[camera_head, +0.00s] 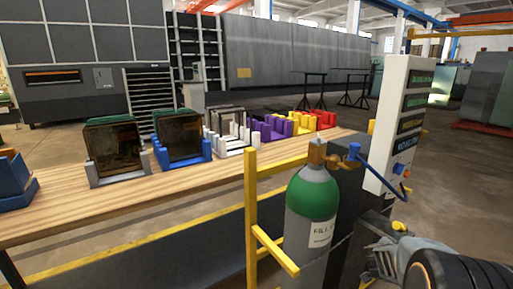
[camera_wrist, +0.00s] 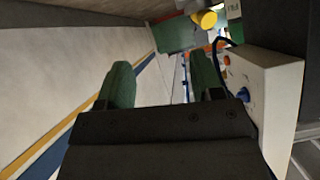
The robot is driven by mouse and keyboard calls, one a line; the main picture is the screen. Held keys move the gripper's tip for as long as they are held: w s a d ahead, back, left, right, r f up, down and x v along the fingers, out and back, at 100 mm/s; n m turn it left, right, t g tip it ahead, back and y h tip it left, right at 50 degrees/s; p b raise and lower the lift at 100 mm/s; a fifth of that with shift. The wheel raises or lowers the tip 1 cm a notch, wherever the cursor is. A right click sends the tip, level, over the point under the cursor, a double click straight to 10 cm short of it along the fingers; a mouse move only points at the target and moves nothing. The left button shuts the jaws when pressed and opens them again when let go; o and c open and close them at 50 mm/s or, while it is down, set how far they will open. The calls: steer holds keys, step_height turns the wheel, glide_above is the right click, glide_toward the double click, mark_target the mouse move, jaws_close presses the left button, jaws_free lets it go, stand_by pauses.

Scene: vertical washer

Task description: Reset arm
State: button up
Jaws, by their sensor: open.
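My gripper (camera_wrist: 162,80) is open in the wrist view, its two dark green fingers apart. Nothing is held between them; floor shows in the gap. My arm (camera_head: 440,262) reaches in at the lower right of the head view, beside the gas cylinder and control panel. The fingertips cannot be made out clearly there. The white control panel (camera_head: 397,120) stands upright just behind the arm, with displays and blue knobs. It also shows in the wrist view (camera_wrist: 262,105), close to the right finger.
A green-topped gas cylinder (camera_head: 313,205) stands by a yellow frame (camera_head: 251,215), left of my arm. A long wooden table (camera_head: 100,205) bears coloured racks, two holding dark panels (camera_head: 113,147). Open floor (camera_head: 465,190) lies to the right.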

steer(key=s+a+r+n+y+p, duration=0.1)
steer(key=a+r+n+y+p, duration=0.15)
steer(key=a+y, duration=0.45)
steer(key=s+a+r+n+y+p, duration=0.1)
steer(key=a+r+n+y+p, duration=0.2)
steer(key=a, duration=0.8)
steer(key=s+a+r+n+g+p, duration=0.1)
steer(key=s+a+r+n+p, duration=0.3)
steer(key=r, duration=0.5)
steer(key=s+a+r+n+g+p, duration=0.2)
steer(key=s+a+r+n+p, duration=0.2)
steer(key=s+r+p, duration=0.5)
steer(key=shift+s+a+p, duration=0.2)
steer(key=shift+a+p, duration=0.35)
steer(key=shift+p, duration=0.6)
